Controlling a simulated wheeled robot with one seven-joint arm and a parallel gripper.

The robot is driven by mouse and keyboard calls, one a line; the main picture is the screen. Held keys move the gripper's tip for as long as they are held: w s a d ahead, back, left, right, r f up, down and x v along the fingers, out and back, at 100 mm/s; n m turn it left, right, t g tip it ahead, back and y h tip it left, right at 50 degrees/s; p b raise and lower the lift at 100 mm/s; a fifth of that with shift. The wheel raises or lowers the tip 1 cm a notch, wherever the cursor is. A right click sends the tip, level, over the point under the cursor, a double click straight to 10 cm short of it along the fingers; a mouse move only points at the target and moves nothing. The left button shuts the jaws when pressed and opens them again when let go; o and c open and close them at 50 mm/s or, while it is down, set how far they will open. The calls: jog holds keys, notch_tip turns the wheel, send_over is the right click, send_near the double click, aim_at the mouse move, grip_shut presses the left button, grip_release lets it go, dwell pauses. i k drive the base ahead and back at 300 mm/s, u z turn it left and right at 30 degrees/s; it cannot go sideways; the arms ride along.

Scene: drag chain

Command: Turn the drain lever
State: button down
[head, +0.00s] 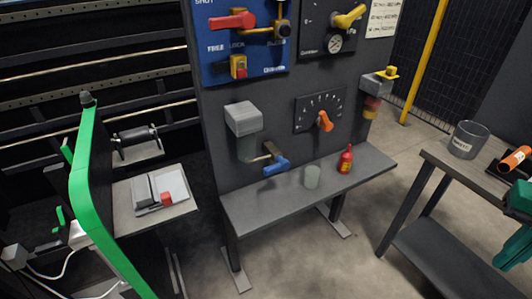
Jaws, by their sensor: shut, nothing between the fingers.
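A lever with a blue handle (276,165) sticks out from the dark panel, low down and just above the shelf. It sits to the lower right of a grey housing (242,118) with a clear bowl (247,149) under it. I see no readable label that names it the drain lever. I cannot make out my gripper in the head view, and nothing is seen touching the blue handle.
A grey shelf (290,196) runs under the panel and carries a red bottle (346,159). Other handles are red (232,20), yellow (349,16) and orange (325,122). A green curved bar (90,210) stands at left, a workbench (440,158) at right. The floor before the shelf is open.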

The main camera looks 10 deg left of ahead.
aim_at(282, 165)
jog(key=u, duration=0.45)
jog(key=k, duration=1.1)
jog(key=u, duration=0.7)
jog(key=i, duration=0.7)
jog(key=z, duration=0.1)
